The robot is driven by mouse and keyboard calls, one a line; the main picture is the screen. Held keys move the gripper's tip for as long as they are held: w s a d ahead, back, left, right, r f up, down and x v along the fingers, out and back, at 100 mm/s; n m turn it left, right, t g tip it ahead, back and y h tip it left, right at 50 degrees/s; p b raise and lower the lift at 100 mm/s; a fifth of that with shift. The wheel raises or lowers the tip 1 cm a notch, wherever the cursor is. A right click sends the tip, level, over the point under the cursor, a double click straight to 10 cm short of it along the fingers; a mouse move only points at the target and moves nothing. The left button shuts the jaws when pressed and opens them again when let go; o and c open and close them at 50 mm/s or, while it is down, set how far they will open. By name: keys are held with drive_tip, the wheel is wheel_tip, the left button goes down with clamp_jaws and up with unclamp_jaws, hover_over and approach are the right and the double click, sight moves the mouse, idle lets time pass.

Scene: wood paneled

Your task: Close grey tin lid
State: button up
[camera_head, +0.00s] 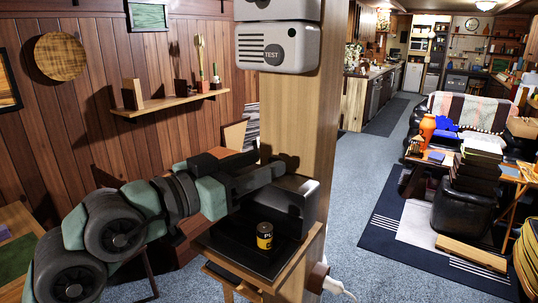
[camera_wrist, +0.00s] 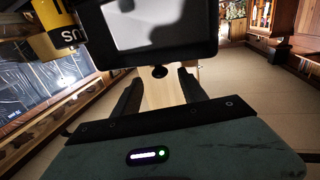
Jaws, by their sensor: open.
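A dark grey tin (camera_head: 300,203) with rounded corners stands on the black top of a small table (camera_head: 229,243), against the wooden column. In the wrist view a dark, rounded body (camera_wrist: 205,42) with a pale grey panel and a small round knob (camera_wrist: 159,71) fills the top middle. It looks like the tin, but how far its lid is open I cannot tell. My gripper (camera_head: 268,172) is at the tin's upper left. In the wrist view my gripper (camera_wrist: 159,80) is open, its black fingers apart, with the knob near the gap between their tips. Contact is unclear.
A yellow and black can (camera_head: 264,237) stands on the tabletop in front of the tin; it shows at the upper left of the wrist view (camera_wrist: 60,40). The wooden column (camera_head: 308,115) rises behind the tin, with a grey TEST box (camera_head: 277,47) high on it.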

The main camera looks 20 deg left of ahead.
drive_tip(key=shift+x, duration=1.3)
drive_tip(key=shift+c, duration=0.3)
clamp_jaws()
